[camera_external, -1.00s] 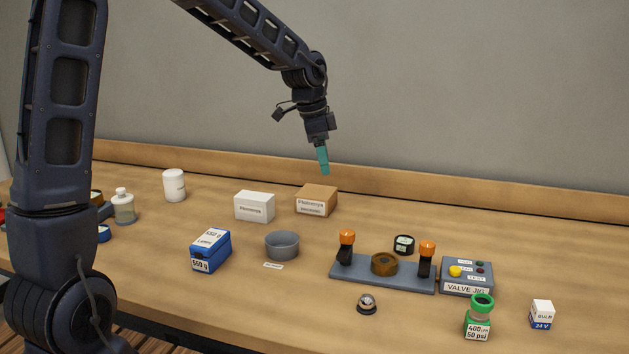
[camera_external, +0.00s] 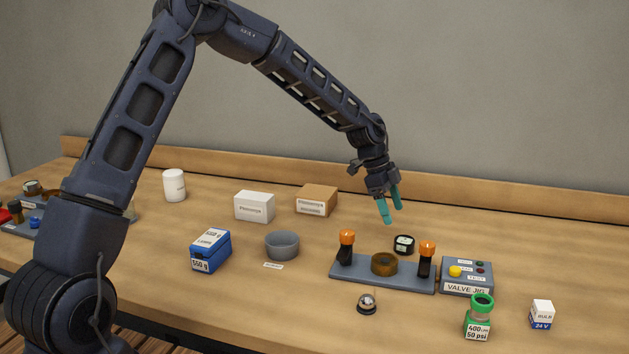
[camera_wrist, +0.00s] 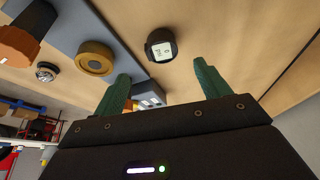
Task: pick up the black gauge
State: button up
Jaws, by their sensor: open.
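The black gauge (camera_external: 404,244) is a small round black piece with a pale face, resting on the table just behind the grey jig plate. In the wrist view the gauge (camera_wrist: 161,45) lies ahead of the fingers, its pale dial showing. My gripper (camera_external: 391,214) has teal fingers pointing down, open and empty, above and slightly left of the gauge in the external view. In the wrist view my gripper (camera_wrist: 160,85) shows its two fingers spread apart, with the gauge beyond the gap between them and not touched.
The grey plate (camera_external: 349,272) carries two orange-topped clamps (camera_external: 347,238) and a brown ring (camera_external: 384,264), close in front of the gauge. The valve jig box (camera_external: 467,276) stands to the right. Cardboard (camera_external: 317,200) and white (camera_external: 254,207) boxes stand left. Table behind the gauge is clear.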

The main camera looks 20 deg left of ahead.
aim_at(405, 239)
jog(key=x, duration=0.5)
jog(key=shift+d+x, duration=0.25)
jog(key=shift+x, duration=2.3)
jog(key=shift+w+r, duration=0.15)
jog(key=shift+c, duration=0.4)
jog(key=c, duration=1.1)
